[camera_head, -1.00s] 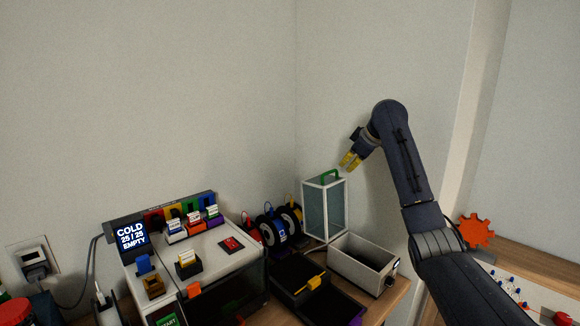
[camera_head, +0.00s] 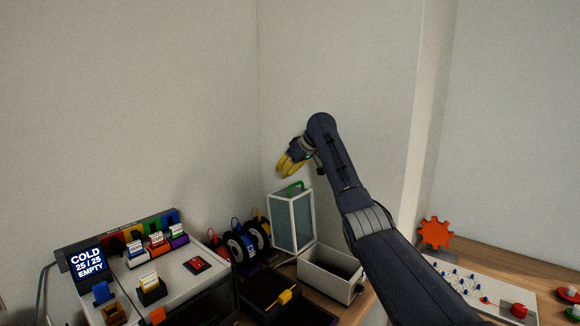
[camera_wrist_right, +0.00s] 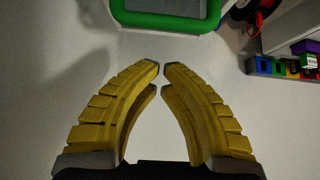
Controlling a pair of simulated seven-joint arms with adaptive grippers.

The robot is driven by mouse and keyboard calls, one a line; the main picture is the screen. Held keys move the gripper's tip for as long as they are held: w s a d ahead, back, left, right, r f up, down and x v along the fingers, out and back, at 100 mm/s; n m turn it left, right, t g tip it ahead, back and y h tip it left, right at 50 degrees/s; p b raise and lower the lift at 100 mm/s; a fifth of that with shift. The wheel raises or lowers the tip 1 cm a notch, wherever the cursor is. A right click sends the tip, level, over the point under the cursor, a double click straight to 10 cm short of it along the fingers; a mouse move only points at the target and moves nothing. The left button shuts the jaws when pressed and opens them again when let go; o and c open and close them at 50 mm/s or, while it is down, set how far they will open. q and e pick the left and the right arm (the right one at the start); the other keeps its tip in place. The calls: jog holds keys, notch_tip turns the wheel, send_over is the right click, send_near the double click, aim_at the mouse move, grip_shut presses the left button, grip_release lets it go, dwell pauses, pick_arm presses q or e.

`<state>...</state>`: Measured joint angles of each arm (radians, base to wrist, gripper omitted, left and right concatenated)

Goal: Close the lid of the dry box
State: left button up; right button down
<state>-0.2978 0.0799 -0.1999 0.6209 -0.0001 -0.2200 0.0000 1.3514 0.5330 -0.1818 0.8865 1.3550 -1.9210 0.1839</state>
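The dry box (camera_head: 326,276) is a white, open-topped box on the wooden surface. Its white-framed, see-through lid (camera_head: 291,222) stands upright at the box's back left, with a green handle (camera_head: 293,187) on top. In the right wrist view, the green loop (camera_wrist_right: 166,18) shows at the top edge, beyond the fingertips. My right gripper (camera_head: 284,170) is above the handle in the head view and appears apart from it. Its yellow fingers (camera_wrist_right: 161,68) have their tips almost together, with nothing between them. My left gripper is not in view.
Filament spools (camera_head: 240,244) stand left of the lid. A dark tray (camera_head: 262,287) with a yellow part (camera_head: 285,296) lies left of the box. The printer (camera_head: 172,268) stands farther left. A red gear (camera_head: 435,233) and a white pegged board (camera_head: 480,290) are at the right.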

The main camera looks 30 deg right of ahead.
jog(key=shift+x, duration=1.05)
jog(key=shift+f, duration=0.2)
jog(key=shift+s+d+f, duration=0.1)
jog(key=shift+s+d, duration=0.15)
jog(key=shift+s, duration=0.6)
jog(key=shift+s+d, duration=0.25)
jog(key=shift+s, duration=0.7)
